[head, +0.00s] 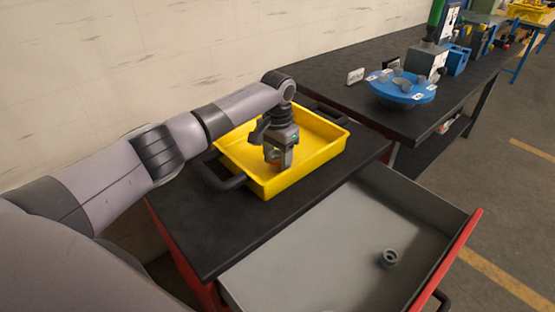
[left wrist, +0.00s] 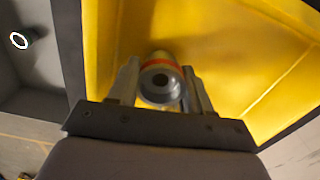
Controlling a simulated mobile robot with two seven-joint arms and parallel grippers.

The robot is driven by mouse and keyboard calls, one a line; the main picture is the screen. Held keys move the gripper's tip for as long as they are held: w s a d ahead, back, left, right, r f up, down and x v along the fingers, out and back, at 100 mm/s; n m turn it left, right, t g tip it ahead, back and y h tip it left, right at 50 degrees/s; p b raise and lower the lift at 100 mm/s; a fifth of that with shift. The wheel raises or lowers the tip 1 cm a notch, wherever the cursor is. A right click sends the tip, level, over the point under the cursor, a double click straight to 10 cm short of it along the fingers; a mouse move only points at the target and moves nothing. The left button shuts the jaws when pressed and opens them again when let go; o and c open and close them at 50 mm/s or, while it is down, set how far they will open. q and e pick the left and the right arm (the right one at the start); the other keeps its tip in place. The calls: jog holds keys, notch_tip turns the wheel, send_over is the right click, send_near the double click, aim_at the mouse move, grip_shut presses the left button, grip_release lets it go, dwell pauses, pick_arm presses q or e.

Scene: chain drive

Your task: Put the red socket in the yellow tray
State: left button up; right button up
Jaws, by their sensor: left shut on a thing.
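The yellow tray (head: 325,158) sits on the black top of a red cabinet, with black handles at its ends. My left gripper (head: 278,162) points down inside the tray area, near its front-left part. In the left wrist view my left gripper (left wrist: 160,90) is shut on the red socket (left wrist: 160,82), a grey metal ring-shaped piece with a red band. The yellow tray floor (left wrist: 225,50) lies beyond it. I cannot tell whether the socket touches the floor. In the head view the socket is mostly hidden by the fingers. My right gripper is not in view.
An open grey drawer (head: 330,240) extends in front of the cabinet, holding a grey-green ring-shaped piece (head: 389,257). A black workbench (head: 330,80) at the back carries a blue round stand (head: 402,90) and a small white sign (head: 356,76). A pale wall stands behind.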

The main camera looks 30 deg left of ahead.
pick_arm(q)
jog(key=shift+f, duration=0.35)
jog(key=o, duration=1.1)
jog(key=shift+f, duration=0.1)
jog(key=shift+o, duration=0.2)
notch_tip(320, 180, up, 12)
jog(key=shift+f, duration=3.75)
